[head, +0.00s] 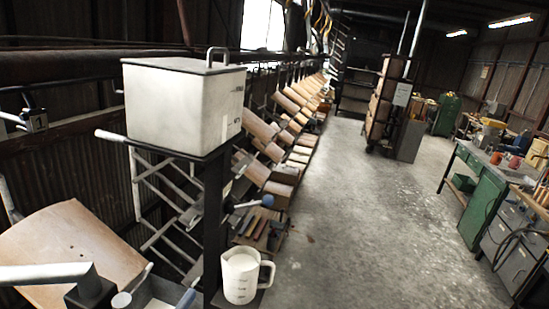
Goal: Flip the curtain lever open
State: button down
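I cannot tell for sure which part is the curtain lever. A rod with a blue ball knob (267,200) sticks out to the right of the black stand, below a white lidded tank (185,105). A pale handle (112,136) juts out to the left, low beside the tank. A grey bar (45,273) runs into a black block (90,290) at the bottom left. No gripper fingers that I can make out show in this view, and nothing is seen touching the knob or the pale handle.
A white measuring jug (241,275) stands low by the black stand (213,220). A curved wooden panel (70,255) is at the lower left. Hanging panels (285,130) line the left wall. The concrete floor (365,215) is open. A green workbench (483,205) stands right.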

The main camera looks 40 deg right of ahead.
aim_at(269, 200)
jog(key=i+l+z, duration=0.1)
jog(key=i+l, duration=0.4)
jog(key=i, duration=0.65)
